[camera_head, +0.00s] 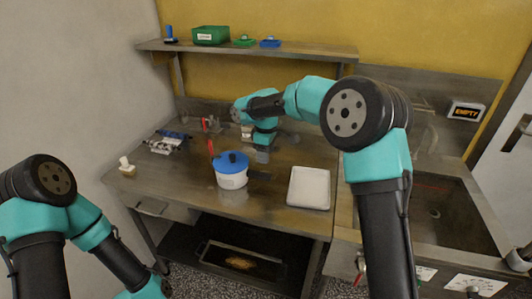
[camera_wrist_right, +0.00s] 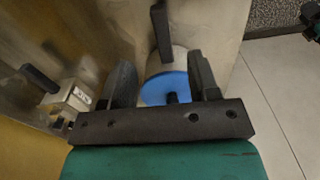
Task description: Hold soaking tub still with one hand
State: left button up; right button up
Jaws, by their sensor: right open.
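The soaking tub, a white round tub (camera_head: 232,180) with a blue lid (camera_head: 232,158), stands upright on the steel table left of centre. A red handle-like piece shows at its left side. My right gripper (camera_head: 262,158) is beside the tub on its right in the head view, pointing down; its fingers are small there. In the right wrist view the right gripper (camera_wrist_right: 163,82) is open, with the blue lid (camera_wrist_right: 168,88) showing beyond and between its two fingers. I cannot tell whether they touch the tub.
A white tray (camera_head: 309,188) lies right of the tub. Metal devices (camera_head: 166,142) stand to the left, and a small white bottle (camera_head: 125,165) is at the left edge. A shelf (camera_head: 285,48) with a green bin (camera_head: 210,35) is behind; a sink (camera_head: 435,212) is right.

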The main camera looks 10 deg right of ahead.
aim_at(266, 175)
jog(key=shift+f, duration=0.15)
notch_tip(266, 175, down, 12)
jog(key=shift+r, duration=0.1)
dwell(0.6)
jog(key=shift+c, duration=0.4)
grip_shut()
dwell(0.4)
